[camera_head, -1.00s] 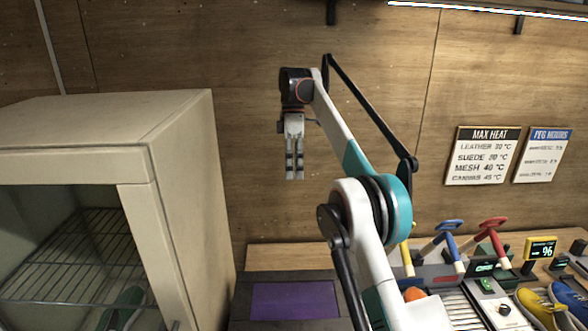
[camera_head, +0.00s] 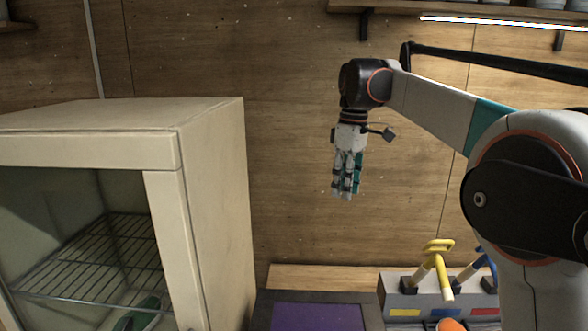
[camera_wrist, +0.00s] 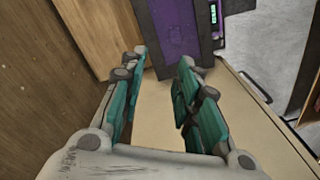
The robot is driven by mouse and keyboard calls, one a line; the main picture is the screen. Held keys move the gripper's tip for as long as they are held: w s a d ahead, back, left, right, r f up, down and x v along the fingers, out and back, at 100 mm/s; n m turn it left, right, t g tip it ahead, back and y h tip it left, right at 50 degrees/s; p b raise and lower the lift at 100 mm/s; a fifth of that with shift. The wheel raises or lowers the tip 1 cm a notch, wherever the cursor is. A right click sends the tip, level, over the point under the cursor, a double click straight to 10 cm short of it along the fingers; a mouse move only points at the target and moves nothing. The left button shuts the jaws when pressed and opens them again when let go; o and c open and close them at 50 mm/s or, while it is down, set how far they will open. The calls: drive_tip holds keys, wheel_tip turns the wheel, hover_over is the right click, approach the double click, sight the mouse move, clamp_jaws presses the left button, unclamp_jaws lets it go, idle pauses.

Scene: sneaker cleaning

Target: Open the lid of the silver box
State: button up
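No box that is plainly silver and lidded stands out. A dark grey box with a purple panel (camera_head: 318,318) shows at the bottom of the head view, cut off by the frame edge. The purple panel (camera_wrist: 172,25) also shows at the top of the wrist view, beside a small green display. I cannot tell whether this is the silver box. My gripper (camera_head: 346,192) hangs fingers-down in front of the wooden wall, above the box's level in the head view. In the wrist view my gripper (camera_wrist: 164,68) is open and empty, with a beige surface between its teal-padded fingers.
A cream cabinet (camera_head: 215,200) with an open front and a wire rack (camera_head: 95,262) stands at left. A grey holder (camera_head: 393,300) with yellow and blue tools stands at lower right. The beige surface (camera_wrist: 165,115) below the gripper looks clear.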

drive_tip(key=s+d+f+m+t+b, duration=0.2)
drive_tip(key=s+f, duration=0.3)
drive_tip(key=s, duration=0.3)
drive_tip(key=s+d+f+m+t+b, duration=0.1)
drive_tip(key=s+f+m+b, duration=0.3)
drive_tip(key=s, duration=0.5)
drive_tip(key=shift+s+d+f+t+b, duration=0.25)
drive_tip(key=shift+d+f+t+b, duration=0.2)
drive_tip(key=shift+d+f, duration=0.3)
drive_tip(key=s+d+f+m+t+b, duration=0.1)
drive_tip(key=s+f+b, duration=0.1)
drive_tip(key=s+f, duration=0.3)
drive_tip(key=s+f+m+t+b, duration=0.1)
drive_tip(key=s+f+m+b, duration=0.1)
drive_tip(key=s+f, duration=0.3)
drive_tip(key=s+d+f+m+t+b, duration=0.1)
drive_tip(key=s+f+m+b, duration=0.1)
drive_tip(key=s+f, duration=0.3)
drive_tip(key=shift+s+d+f+h, duration=0.1)
drive_tip(key=shift+d+f+h, duration=0.1)
drive_tip(key=shift+f, duration=0.75)
drive_tip(key=shift+d+f+h, duration=0.1)
drive_tip(key=shift+d+f, duration=0.05)
drive_tip(key=shift+f, duration=0.8)
drive_tip(key=shift+c, duration=1.4)
drive_tip(key=shift+f+t, duration=0.1)
drive_tip(key=shift+t, duration=0.15)
clamp_jaws()
